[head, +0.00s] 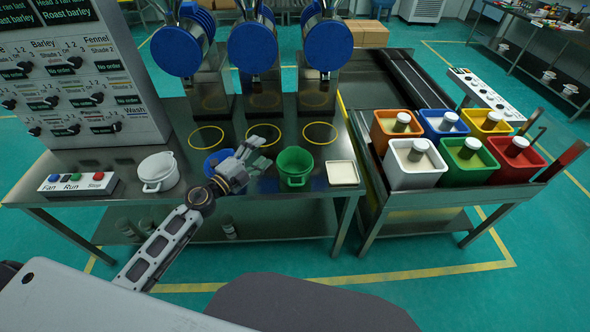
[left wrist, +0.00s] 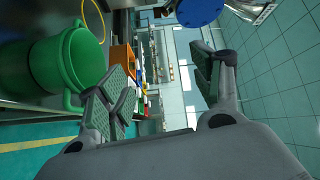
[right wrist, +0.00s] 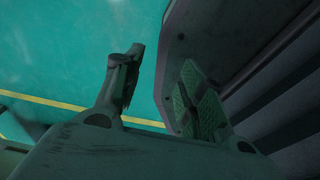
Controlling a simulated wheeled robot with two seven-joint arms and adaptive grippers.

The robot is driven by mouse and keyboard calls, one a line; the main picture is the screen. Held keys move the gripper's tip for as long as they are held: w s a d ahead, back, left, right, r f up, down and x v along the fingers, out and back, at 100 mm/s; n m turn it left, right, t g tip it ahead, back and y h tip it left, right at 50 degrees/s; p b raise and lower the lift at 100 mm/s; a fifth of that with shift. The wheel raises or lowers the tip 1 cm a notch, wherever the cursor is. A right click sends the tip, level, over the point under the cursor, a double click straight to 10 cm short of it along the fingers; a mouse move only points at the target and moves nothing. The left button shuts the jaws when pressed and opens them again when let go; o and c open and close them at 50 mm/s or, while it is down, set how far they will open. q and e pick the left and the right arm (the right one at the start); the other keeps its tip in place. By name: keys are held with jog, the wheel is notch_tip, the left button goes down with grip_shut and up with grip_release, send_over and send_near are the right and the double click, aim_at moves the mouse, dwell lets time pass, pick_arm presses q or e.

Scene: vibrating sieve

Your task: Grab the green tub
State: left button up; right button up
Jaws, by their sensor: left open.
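The green tub (head: 294,167) is a round, open pot with small side handles, standing upright near the front edge of the metal table. It looms large at the left of the left wrist view (left wrist: 80,58). My left gripper (head: 257,152) is open and empty, just left of the tub in the head view. In the left wrist view, the tub is outside the jaws (left wrist: 165,80), its handle close to one finger; I cannot tell whether they touch. My right gripper (right wrist: 162,80) is open and empty, away from the tub and out of the head view.
A blue tub (head: 217,160) sits partly behind my left gripper. A white pot (head: 158,171) stands further left, and a cream square tray (head: 342,173) is right of the green tub. A cart of coloured bins (head: 413,178) stands at right. Sieve machines (head: 253,47) rise behind.

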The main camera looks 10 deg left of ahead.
pick_arm(q)
jog(key=s+a+f+m+g, duration=0.2)
jog(key=s+f+m+g, duration=0.1)
jog(key=f+m+g, duration=0.55)
jog(key=x, duration=0.9)
jog(key=shift+d+m, duration=0.15)
jog(key=shift+m, duration=0.2)
pick_arm(e)
jog(key=shift+d+f, duration=0.1)
jog(key=shift+d, duration=0.5)
pick_arm(q)
jog(key=shift+s+r, duration=0.1)
jog(key=shift+s, duration=0.05)
pick_arm(e)
jog(key=shift+a, duration=0.15)
